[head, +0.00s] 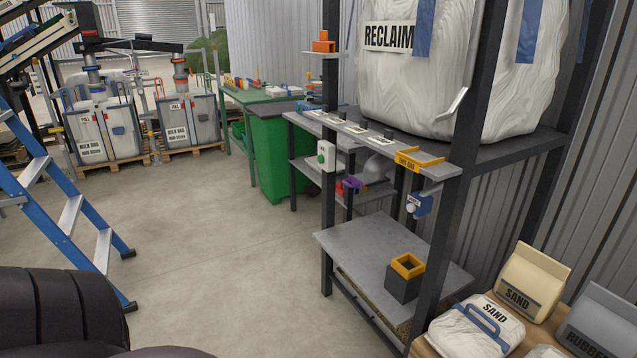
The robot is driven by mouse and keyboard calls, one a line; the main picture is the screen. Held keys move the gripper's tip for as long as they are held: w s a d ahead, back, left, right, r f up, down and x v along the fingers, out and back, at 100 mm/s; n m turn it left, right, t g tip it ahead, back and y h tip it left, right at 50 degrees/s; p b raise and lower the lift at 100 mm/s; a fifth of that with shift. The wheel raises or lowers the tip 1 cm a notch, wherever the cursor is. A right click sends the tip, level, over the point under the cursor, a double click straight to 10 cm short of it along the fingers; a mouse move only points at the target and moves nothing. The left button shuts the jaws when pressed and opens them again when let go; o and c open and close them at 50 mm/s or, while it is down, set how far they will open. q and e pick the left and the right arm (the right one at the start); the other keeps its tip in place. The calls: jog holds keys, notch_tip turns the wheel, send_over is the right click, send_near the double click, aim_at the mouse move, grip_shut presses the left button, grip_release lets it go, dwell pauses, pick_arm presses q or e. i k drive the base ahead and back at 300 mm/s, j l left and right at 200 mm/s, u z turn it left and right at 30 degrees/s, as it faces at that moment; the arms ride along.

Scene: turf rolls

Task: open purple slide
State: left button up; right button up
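A small purple slide (351,184) shows under the narrow grey shelf of the dark steel rack, beside the rack's front post. It is small and partly hidden, so I cannot tell whether it is open or shut. A rounded grey pipe-like part (377,167) is just to its right. Neither of my grippers is in view, and nothing touches the purple slide.
A blue valve-like part (419,204) hangs at right. A grey lower shelf (370,250) holds a black box with a yellow rim (406,276). A blue ladder (62,200) stands left. Middle floor is clear.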

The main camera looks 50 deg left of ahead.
aim_at(358, 180)
jog(key=j+u, duration=0.1)
jog(key=u, duration=1.3)
jog(key=i+j, duration=1.35)
jog(key=i+z, duration=0.05)
